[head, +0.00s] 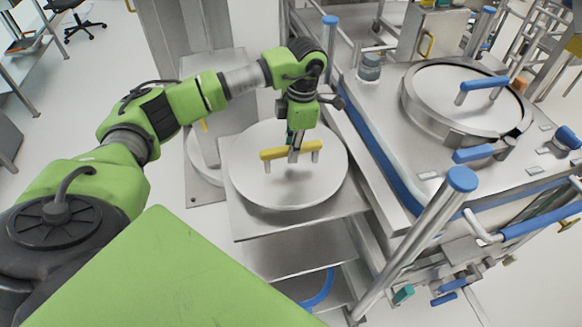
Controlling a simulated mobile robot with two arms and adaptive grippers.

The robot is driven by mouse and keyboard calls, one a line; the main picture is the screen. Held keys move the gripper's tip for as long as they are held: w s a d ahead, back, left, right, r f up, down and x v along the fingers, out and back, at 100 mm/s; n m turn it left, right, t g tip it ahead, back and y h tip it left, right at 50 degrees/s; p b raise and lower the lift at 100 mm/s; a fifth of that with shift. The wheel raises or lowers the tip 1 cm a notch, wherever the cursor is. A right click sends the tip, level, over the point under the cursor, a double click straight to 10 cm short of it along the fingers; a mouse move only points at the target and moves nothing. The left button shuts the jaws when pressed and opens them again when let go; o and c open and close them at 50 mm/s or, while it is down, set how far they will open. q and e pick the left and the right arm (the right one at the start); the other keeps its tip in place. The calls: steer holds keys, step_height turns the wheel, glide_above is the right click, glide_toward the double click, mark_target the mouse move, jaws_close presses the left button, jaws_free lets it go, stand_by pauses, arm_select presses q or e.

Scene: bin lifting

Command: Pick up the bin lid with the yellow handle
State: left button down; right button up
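The round steel bin lid (288,190) has a raised yellow handle (272,154) and lies on a square steel stand in the middle of the head view. My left gripper (294,153) points down at the middle of the handle. A dark finger overlaps the yellow bar from above and reaches slightly below it. The other finger is hidden, so I cannot tell whether the gripper is closed on the bar. The lid looks level, and I see no clear gap under it. My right gripper is not in view.
A steel machine with a blue-handled round lid (465,98) stands on the right. A blue-capped post (420,235) rises beside the stand. Another blue-capped post (330,45) stands behind. Lower shelves (290,255) sit under the stand. Open floor (65,115) is at the left.

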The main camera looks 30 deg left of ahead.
arm_select(q)
steer(key=shift+w+r, duration=0.15)
steer(key=shift+r, duration=0.1)
steer(key=shift+r+p, duration=0.25)
steer(key=shift+p, duration=0.15)
steer(key=shift+w+r+b, duration=0.1)
steer(key=shift+r+b, duration=0.15)
steer(key=shift+b, duration=0.1)
step_height(320, 180, up, 8)
steer(key=shift+f+b, duration=0.25)
steer(key=shift+b, duration=0.7)
steer(key=shift+r, duration=0.9)
steer(key=shift+r, duration=0.1)
step_height(320, 180, up, 8)
steer(key=p, duration=0.8)
steer(key=shift+r, duration=0.15)
